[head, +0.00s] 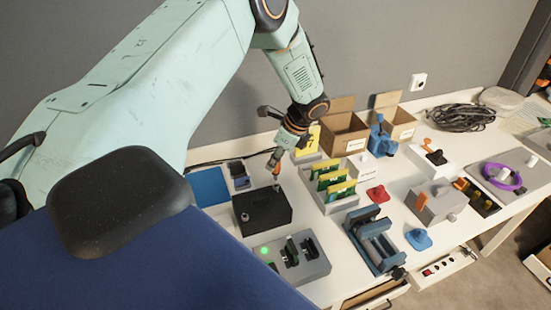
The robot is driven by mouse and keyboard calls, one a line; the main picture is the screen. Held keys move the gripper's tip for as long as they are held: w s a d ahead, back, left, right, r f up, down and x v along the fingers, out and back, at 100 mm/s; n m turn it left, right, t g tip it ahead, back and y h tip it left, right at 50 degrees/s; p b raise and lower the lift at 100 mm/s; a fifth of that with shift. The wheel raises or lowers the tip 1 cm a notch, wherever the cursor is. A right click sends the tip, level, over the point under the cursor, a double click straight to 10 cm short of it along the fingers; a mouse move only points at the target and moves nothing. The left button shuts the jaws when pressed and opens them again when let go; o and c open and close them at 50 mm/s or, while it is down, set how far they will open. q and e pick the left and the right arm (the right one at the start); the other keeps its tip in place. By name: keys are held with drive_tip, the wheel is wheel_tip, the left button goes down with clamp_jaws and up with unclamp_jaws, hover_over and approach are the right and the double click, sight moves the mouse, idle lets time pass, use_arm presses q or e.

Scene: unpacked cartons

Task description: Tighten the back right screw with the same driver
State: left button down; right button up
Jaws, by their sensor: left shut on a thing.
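A dark box (264,212) stands on the white bench in the middle of the head view. A small light screw head or knob (245,216) shows near its front left corner. My left gripper (276,158) hangs over the back right part of the box. It is shut on the driver (275,170), which has an orange part and points down. The driver's tip is at or just above the back right corner of the box; contact and the screw under it are too small to tell. My right gripper is out of view.
A grey fixture with a green light (310,267) stands in front of the box. A tray of green and yellow boards (349,204) is close on its right. A blue vise (372,246) and open cartons (341,142) stand farther right. A blue mat (209,187) lies on the left.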

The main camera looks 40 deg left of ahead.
use_arm(q)
drive_tip(key=shift+d, duration=0.15)
drive_tip(key=shift+s+d, duration=0.1)
drive_tip(key=shift+s, duration=0.05)
drive_tip(key=shift+f, duration=0.15)
drive_tip(key=shift+f, duration=0.1)
drive_tip(key=shift+a+f+b, duration=0.2)
drive_tip(key=shift+f+b, duration=0.05)
drive_tip(key=shift+b, duration=0.05)
drive_tip(key=shift+d+f, duration=0.1)
drive_tip(key=shift+d, duration=0.05)
drive_tip(key=shift+f, duration=0.15)
